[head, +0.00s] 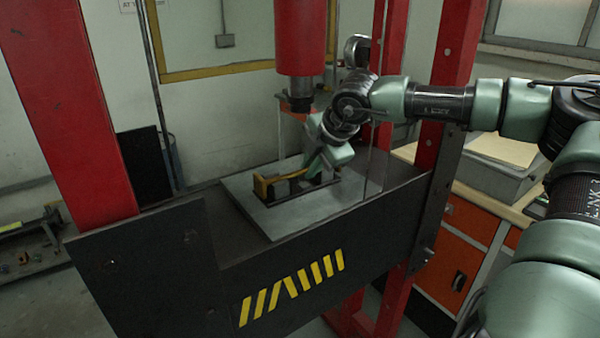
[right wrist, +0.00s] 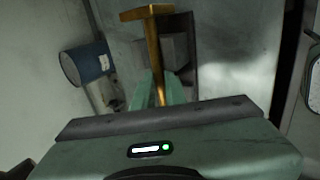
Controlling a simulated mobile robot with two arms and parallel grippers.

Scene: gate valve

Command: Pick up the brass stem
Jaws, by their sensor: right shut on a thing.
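The brass stem (head: 284,178) lies nearly level over the grey plate (head: 255,215) on the press bed in the head view. In the right wrist view, the stem (right wrist: 153,40) is a gold rod with a flat crosswise head at its far end. My right gripper (head: 314,166) reaches down from the right and is shut on the stem near its right end. Its green fingers (right wrist: 163,90) are on either side of the rod in the right wrist view. Whether the stem touches the dark support (head: 300,190) below it, I cannot tell. My left gripper is out of view.
The red press ram (head: 300,38) hangs above the plate, close to my right wrist. Red posts (head: 62,110) stand at both sides. An orange-fronted cabinet (head: 458,245) stands at the right. The plate's front is clear.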

